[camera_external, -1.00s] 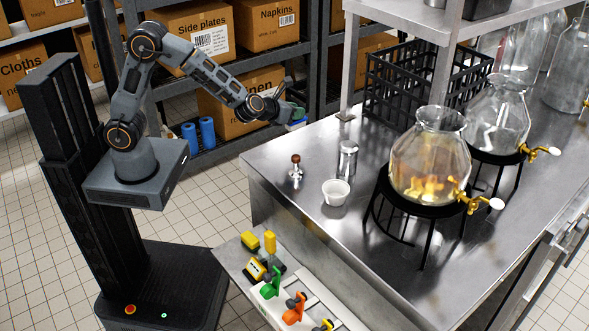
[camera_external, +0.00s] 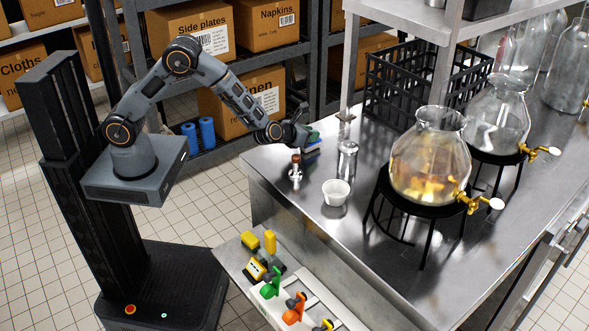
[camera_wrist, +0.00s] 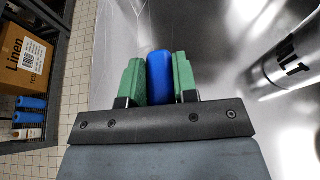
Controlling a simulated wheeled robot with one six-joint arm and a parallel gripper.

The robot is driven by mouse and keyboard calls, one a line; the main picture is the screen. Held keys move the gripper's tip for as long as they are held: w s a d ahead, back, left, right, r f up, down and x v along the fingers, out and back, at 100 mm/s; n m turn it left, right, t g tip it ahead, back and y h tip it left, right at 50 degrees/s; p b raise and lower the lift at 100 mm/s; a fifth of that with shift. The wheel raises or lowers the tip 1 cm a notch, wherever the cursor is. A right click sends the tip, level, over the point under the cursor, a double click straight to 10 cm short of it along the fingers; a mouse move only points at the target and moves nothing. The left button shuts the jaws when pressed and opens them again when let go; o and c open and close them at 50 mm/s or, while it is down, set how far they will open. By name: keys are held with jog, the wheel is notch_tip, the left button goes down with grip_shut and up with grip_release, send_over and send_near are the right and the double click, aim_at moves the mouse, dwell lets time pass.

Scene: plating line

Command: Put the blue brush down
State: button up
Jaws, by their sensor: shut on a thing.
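My gripper (camera_wrist: 159,80) is shut on the blue brush (camera_wrist: 160,77), which shows as a blue block between the two green finger pads in the wrist view. In the external view my gripper (camera_external: 313,142) is over the back left corner of the steel counter (camera_external: 285,215), with a bit of the blue brush (camera_external: 312,152) showing below the fingers. The brush is low, near the counter top. I cannot tell whether it touches the surface.
A tamper-like tool (camera_external: 296,172), a metal shaker (camera_external: 347,160) and a white cup (camera_external: 336,192) stand close to the right and front of my gripper. A black crate (camera_external: 400,85) and glass dispensers (camera_external: 430,160) stand farther right. Bare counter lies around the cup.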

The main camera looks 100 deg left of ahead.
jog(key=shift+f, duration=0.1)
jog(key=o, duration=0.9)
jog(key=shift+o, duration=0.2)
